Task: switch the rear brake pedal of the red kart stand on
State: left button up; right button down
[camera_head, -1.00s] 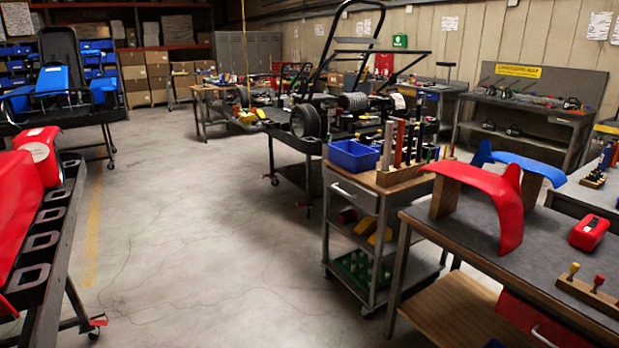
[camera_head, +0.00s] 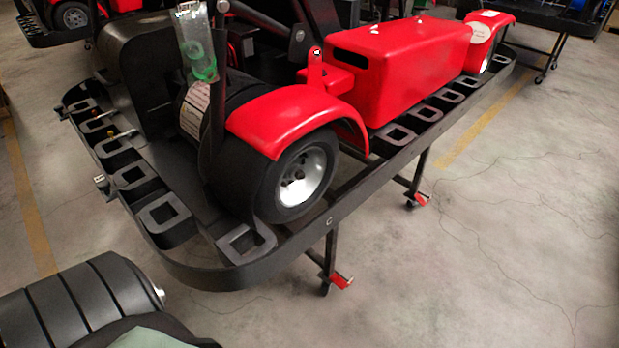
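The red kart stand (camera_head: 345,205) fills the middle of the head view: a black frame with rectangular cut-outs on legs with red-tipped casters. A rear-type wheel (camera_head: 300,178) with a red fender (camera_head: 290,118) sits at its near corner. A long red side pod (camera_head: 415,65) runs along its near side toward the back right. A small upright red tab (camera_head: 316,68) with a pale spot stands between fender and pod. I cannot make out which part is the rear brake pedal. Neither gripper is in view.
Other stands show at the top left (camera_head: 70,30) and top right (camera_head: 545,20). The concrete floor (camera_head: 520,220) is open at the right. A dark ribbed part, probably my arm, fills the bottom left.

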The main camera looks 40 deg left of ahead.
aim_at(340, 284)
jog(key=i+l+u, duration=0.2)
jog(key=u, duration=0.3)
jog(key=i+l+u, duration=0.15)
jog(key=l+u, duration=0.35)
jog(key=i+l+u, duration=0.1)
jog(key=l+u, duration=0.2)
jog(key=u, duration=0.2)
jog(key=l+u, duration=0.5)
jog(key=j, duration=0.1)
